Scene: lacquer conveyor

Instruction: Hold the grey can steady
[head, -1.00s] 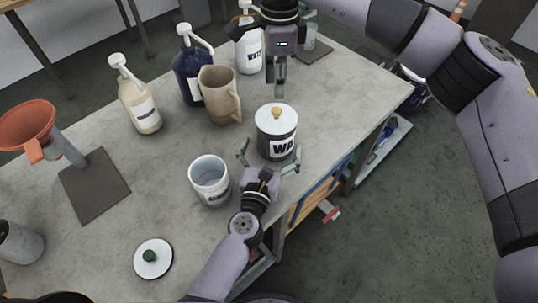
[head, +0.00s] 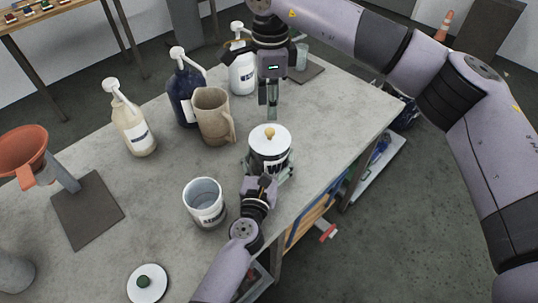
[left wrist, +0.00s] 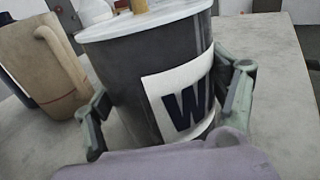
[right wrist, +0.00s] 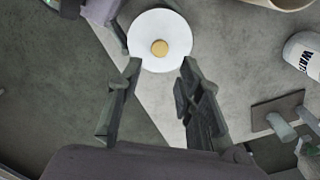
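The grey can (head: 262,160) stands upright near the table's right edge, with a white lid (head: 270,136) and a yellowish knob. It fills the middle of the left wrist view (left wrist: 130,85), its "W" label facing that camera. My left gripper (head: 268,172) reaches in from the front, one finger on each side of the can. The left finger (left wrist: 92,120) looks close to the wall; a small gap seems to show beside the right one, but contact is unclear. My right gripper (head: 271,112) points down behind the can, fingers apart and empty; the lid shows beyond its tips (right wrist: 160,40).
A tan pitcher (head: 212,120) and pump bottles (head: 133,128) stand behind and left of the can. An open white tub (head: 205,205) is at its front left. A loose lid (head: 147,284) and an orange funnel (head: 22,150) on a stand are farther left.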

